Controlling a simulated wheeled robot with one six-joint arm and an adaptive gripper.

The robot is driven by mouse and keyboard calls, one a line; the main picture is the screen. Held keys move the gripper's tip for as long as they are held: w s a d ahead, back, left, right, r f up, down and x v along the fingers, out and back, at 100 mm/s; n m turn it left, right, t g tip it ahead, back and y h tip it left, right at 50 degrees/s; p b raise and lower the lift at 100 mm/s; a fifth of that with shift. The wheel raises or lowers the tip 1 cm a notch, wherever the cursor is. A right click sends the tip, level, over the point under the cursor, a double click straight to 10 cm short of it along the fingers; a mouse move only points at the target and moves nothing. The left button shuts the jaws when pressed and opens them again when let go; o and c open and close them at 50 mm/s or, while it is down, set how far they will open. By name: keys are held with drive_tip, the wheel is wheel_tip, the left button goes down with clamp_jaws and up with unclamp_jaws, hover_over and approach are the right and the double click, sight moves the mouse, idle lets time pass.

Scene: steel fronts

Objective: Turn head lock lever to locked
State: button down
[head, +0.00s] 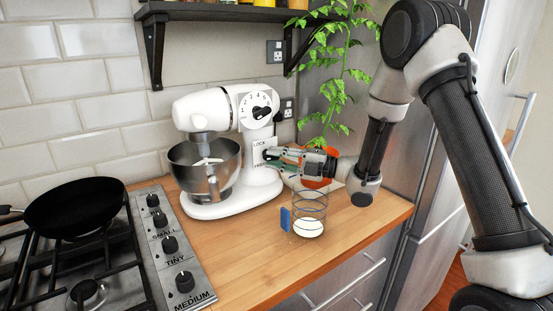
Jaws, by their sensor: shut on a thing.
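A white stand mixer (254,178) stands on the wooden counter, with its steel bowl (190,178) at the left under the mixer head (202,108). A plate marked "LOCK" (260,147) is on the side of its column, with more lettering lower down that is partly covered. My gripper (275,160) reaches in from the right with its fingertips at this plate. It is shut on the head lock lever, which is mostly hidden by the fingers. The lever's exact position cannot be made out. The mixer head is level over the bowl.
A glass with white contents (309,222) and a small blue item (285,219) stand on the counter below my gripper. A red-orange round thing (326,158) and a plant (340,75) are behind it. A stove with a black pan (75,205) is at left.

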drive_tip(key=c, duration=1.4)
unclamp_jaws()
drive_tip(key=shift+o, duration=0.2)
